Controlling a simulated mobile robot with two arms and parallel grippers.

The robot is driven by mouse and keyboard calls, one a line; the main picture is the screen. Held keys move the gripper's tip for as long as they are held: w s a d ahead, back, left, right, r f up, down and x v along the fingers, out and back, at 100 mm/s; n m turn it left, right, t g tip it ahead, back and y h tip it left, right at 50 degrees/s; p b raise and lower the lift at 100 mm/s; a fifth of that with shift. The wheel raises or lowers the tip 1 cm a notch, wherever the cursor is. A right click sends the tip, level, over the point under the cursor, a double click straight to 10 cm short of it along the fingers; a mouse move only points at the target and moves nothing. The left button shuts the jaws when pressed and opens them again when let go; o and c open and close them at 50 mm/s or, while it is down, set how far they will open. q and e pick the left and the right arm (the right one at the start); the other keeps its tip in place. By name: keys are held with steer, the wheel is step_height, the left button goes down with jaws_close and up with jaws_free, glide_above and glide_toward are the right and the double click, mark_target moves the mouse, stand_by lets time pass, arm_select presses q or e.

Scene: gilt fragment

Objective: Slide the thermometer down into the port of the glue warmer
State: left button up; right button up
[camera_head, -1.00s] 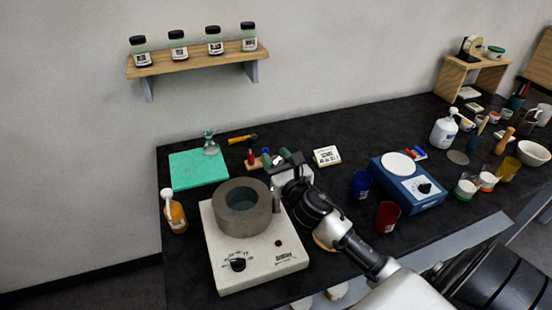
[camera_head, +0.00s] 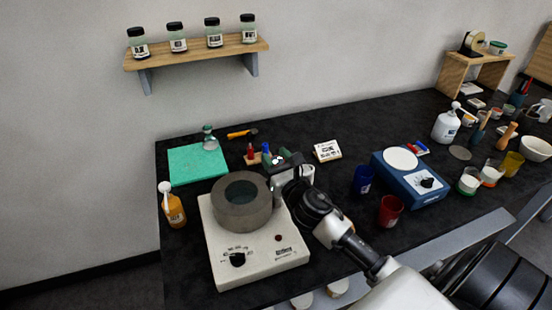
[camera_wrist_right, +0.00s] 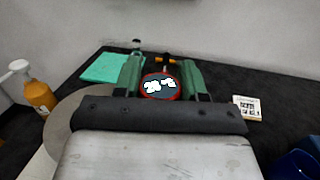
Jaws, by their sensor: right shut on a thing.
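The glue warmer is a white box (camera_head: 261,262) with a dial and a round grey pot (camera_head: 222,211) on top, at the front left of the bench. My right gripper (camera_head: 284,158) is just behind and right of the pot, above the warmer's back right edge. In the right wrist view its green fingers (camera_wrist_right: 160,80) are shut on the thermometer (camera_wrist_right: 160,87), whose round, red-rimmed display reads about 20 °C. The thermometer's stem and the port cannot be made out; the gripper covers that area in the head view. My left gripper is not in view.
Small red and blue tools stand just behind my gripper. A blue cup (camera_head: 362,181), a red cup (camera_head: 390,211) and a blue scale (camera_head: 418,186) stand to the right.

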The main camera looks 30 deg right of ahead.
steer(key=shift+f+b, duration=1)
steer(key=shift+f, duration=0.2)
steer(key=o, duration=1)
steer(key=s+a+f+b, duration=0.1)
steer(key=s+b, duration=0.1)
steer(key=s, duration=0.8)
steer(key=shift+s+b, duration=0.3)
steer(key=shift+b, duration=0.1)
steer(key=shift+f, duration=0.15)
